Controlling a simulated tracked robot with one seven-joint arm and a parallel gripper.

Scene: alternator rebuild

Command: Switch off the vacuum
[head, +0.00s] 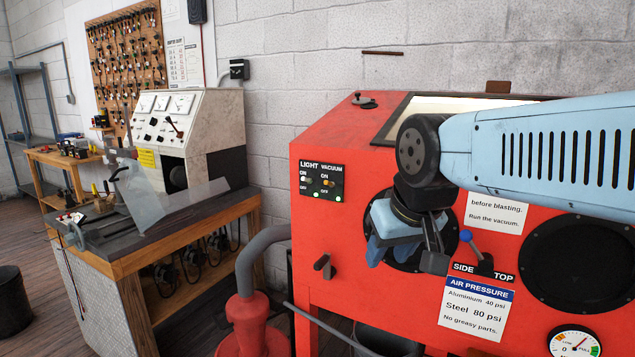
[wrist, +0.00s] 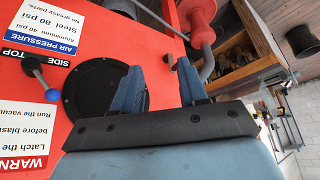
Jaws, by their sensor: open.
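The vacuum switch (head: 327,183) is a small orange-tipped toggle on a dark panel (head: 318,193) at the upper left front of the red cabinet (head: 345,150). The panel is labelled LIGHT and VACUUM, with ON and OFF marks and small green lamps low on it. The picture is too small to tell the toggle's position for sure. My gripper (head: 380,243) is open and empty, in front of the cabinet's left round port, right of and below the panel. In the wrist view its two blue fingers (wrist: 160,78) stand apart; the switch panel does not show there.
A blue-knobbed lever (head: 466,237) and paper labels (head: 476,305) lie right of my gripper. A dark handle (head: 323,266) sticks out below the panel. A grey hose (head: 258,255) runs to a red funnel-shaped unit (head: 250,325). A workbench (head: 140,250) stands left.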

